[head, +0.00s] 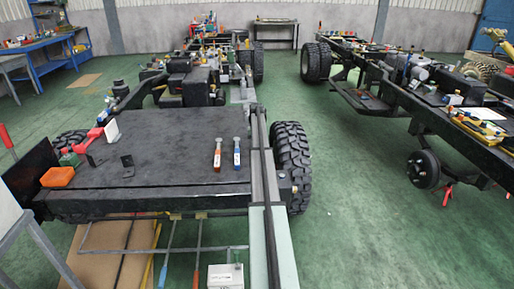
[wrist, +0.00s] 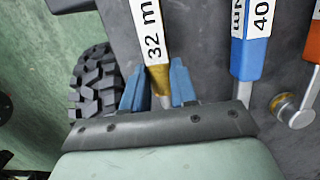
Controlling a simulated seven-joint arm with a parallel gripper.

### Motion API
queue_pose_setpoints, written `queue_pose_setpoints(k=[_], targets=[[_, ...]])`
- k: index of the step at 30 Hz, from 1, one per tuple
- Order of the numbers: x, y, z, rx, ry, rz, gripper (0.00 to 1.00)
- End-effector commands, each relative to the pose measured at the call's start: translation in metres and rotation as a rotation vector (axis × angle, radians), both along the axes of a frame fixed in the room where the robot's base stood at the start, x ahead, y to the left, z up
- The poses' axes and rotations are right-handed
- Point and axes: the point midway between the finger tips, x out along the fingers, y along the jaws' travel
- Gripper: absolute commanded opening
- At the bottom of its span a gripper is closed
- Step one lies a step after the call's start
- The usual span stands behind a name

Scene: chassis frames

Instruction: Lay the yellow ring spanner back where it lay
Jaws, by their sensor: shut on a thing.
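My gripper (wrist: 158,88) shows in the wrist view, its blue fingers shut on the yellow spanner (wrist: 158,77). One finger is on each side of the yellow shank, and a white label reading "32 m" lies above the fingers. The spanner's ends are out of view or hidden by the gripper. I cannot tell whether it touches the dark surface beneath. I cannot make out my gripper or the yellow spanner in the head view.
A blue spanner (wrist: 247,62) labelled 40 and an orange spanner (wrist: 311,45) lie to the right. In the head view the blue (head: 237,163) and orange (head: 217,164) ones lie on the black deck (head: 165,150). A tyre (head: 292,165) stands beside the deck.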

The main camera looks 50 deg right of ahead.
Motion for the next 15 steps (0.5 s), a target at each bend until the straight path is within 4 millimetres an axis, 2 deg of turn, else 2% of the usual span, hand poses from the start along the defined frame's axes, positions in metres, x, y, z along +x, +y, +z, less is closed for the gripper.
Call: queue_pose_setpoints(k=[14, 15], targets=[[0.0001, -0.0001, -0.0021, -0.001, -0.001, 0.000, 0.00], [0.0001, -0.0001, -0.0021, -0.001, -0.001, 0.000, 0.31]])
